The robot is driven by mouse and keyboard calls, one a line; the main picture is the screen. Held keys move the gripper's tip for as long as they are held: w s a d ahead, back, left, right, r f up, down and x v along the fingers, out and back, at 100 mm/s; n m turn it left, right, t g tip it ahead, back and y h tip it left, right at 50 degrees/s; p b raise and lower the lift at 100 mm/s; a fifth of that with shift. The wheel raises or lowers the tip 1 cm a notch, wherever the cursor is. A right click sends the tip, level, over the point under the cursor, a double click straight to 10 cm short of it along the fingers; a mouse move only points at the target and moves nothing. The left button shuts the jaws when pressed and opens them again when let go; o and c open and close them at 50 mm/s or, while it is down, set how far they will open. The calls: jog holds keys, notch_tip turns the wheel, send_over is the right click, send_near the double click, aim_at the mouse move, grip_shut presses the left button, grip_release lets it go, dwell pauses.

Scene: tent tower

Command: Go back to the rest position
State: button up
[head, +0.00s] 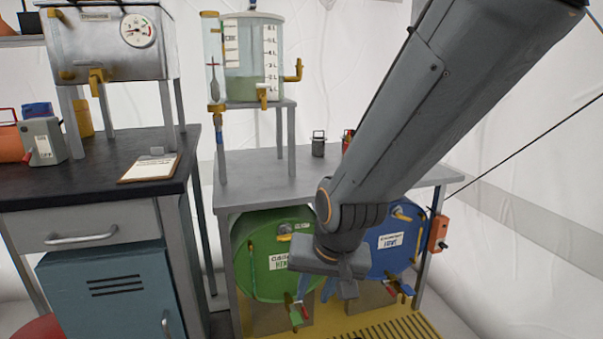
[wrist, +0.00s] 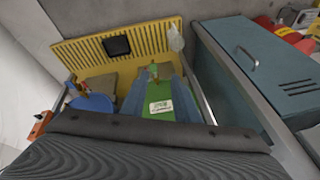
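My gripper (head: 316,290) hangs low in front of the lower right part of the green drum (head: 262,262), on the blue drum's side. Its two blue-grey fingers are apart, with nothing visible between them held. In the wrist view my gripper (wrist: 160,84) shows its fingers on either side of the green drum (wrist: 178,92) and its small tap (wrist: 153,70). I cannot tell whether a finger touches the tap. My arm partly hides the blue drum (head: 392,248).
The drums lie under a grey table (head: 255,178) bearing a clear tank (head: 252,55) on a stand. A yellow slotted tray (head: 395,328) is below. A teal cabinet (head: 110,290) and dark-topped bench (head: 95,185) stand left. An orange box (head: 438,232) is at the right leg.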

jog(key=s+d+r+n+g+h, duration=0.1)
jog(key=s+d+r+n+g, duration=0.15)
jog(key=s, duration=0.45)
jog(key=s+d+r+n+g, duration=0.2)
jog(key=s+d, duration=0.1)
jog(key=s, duration=0.5)
jog(key=d+r+m+p, duration=0.2)
jog(key=d+r+p, duration=0.3)
jog(key=p, duration=0.6)
jog(key=d+r+m+h+p, duration=0.1)
jog(key=d+r+m+p, duration=0.1)
jog(key=d+r+p, duration=0.4)
notch_tip(320, 180, up, 4)
jog(key=p, duration=0.5)
jog(key=shift+d+f, duration=0.15)
jog(key=shift+f, duration=0.05)
jog(key=shift+w+t, duration=0.1)
jog(key=shift+t, duration=0.15)
